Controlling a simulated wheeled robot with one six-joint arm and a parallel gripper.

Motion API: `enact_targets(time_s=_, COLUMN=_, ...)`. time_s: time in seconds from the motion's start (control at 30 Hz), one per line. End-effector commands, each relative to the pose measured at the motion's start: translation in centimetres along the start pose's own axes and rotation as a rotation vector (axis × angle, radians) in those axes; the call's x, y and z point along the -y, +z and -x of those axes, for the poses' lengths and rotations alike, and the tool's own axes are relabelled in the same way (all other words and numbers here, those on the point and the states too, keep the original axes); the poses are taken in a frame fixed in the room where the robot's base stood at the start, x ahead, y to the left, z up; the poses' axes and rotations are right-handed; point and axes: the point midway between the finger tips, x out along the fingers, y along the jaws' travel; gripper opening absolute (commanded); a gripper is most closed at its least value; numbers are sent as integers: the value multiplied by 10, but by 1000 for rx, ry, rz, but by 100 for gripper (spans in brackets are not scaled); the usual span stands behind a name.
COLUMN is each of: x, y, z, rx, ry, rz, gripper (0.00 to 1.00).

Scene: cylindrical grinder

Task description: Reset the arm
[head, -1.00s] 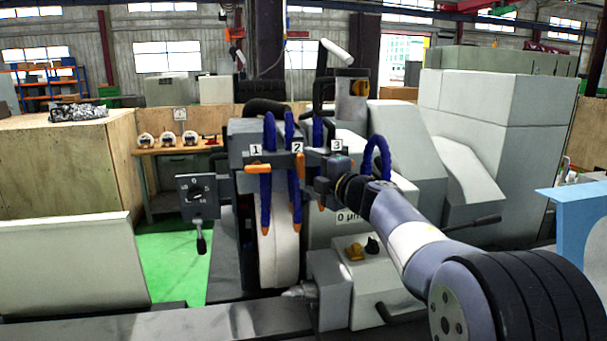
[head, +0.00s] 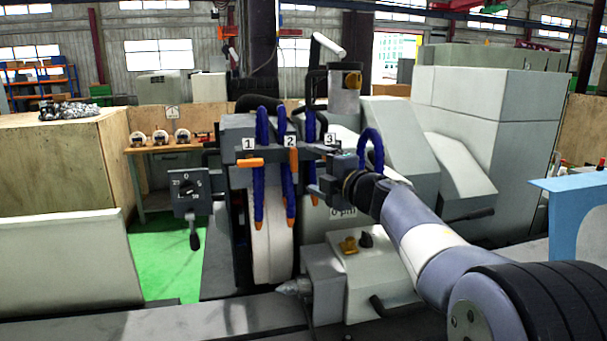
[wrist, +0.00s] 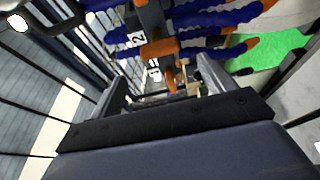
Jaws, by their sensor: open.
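My arm reaches in from the lower right of the head view. My gripper (head: 318,188) is at its end, in front of the valve bar under label 3. In the wrist view my gripper (wrist: 160,90) is open, its two grey fingers apart. The blue coolant hoses with orange nozzles (head: 259,190) hang before the grinding wheel (head: 272,250). Orange valve handle 1 (head: 250,162) lies level; orange handle 2 (head: 293,160) points down. Handle 3 is largely hidden by my gripper. In the wrist view label 2 and an orange handle (wrist: 160,48) are just beyond the fingers.
A switch box with a lever (head: 190,200) is left of the wheel. A blue panel (head: 570,215) stands at the right edge. Green floor (head: 160,265) shows at left.

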Motion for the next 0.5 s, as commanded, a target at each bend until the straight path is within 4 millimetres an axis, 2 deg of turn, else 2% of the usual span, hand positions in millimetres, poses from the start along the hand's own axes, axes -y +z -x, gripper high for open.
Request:
enact_targets(time_s=0.3, x=-2, y=0, z=-55, rx=-2, ry=-1, rz=-2, gripper=78)
enact_targets(time_s=0.5, x=-2, y=0, z=-82, rx=-1, ry=0, rz=-1, gripper=78)
